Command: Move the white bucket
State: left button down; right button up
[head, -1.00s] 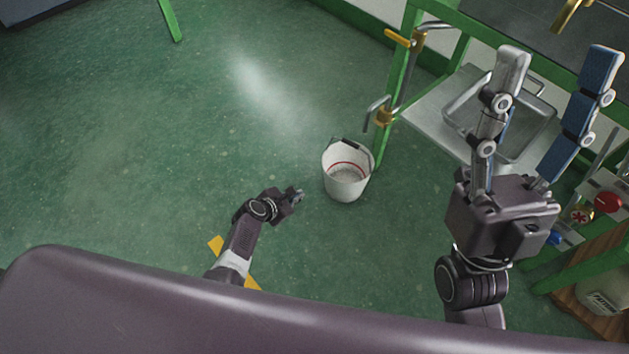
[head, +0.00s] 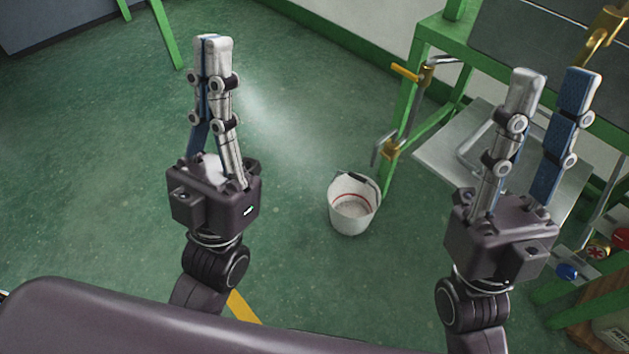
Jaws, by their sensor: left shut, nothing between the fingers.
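The white bucket (head: 352,214) stands upright on the green floor near the middle of the head view. It has a red ring inside and a handle with a dark grip at its back rim. My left gripper (head: 212,42) is raised to the left of the bucket, its fingers closed together with nothing between them. My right gripper (head: 554,76) is raised to the right of the bucket, its fingers spread apart and empty. Neither gripper touches the bucket.
A green metal frame (head: 404,120) with brass and steel taps (head: 392,148) stands just behind and right of the bucket. A metal tray or sink (head: 450,150) sits in it, partly hidden by my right gripper. Green floor (head: 110,130) is open at the left.

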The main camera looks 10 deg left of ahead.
aim_at(354, 199)
jog(key=i+j+z, duration=0.25)
jog(key=i+j, duration=0.25)
jog(key=j, duration=0.15)
jog(key=i+j+z, duration=0.25)
jog(key=i+j, duration=0.15)
jog(key=j, duration=0.3)
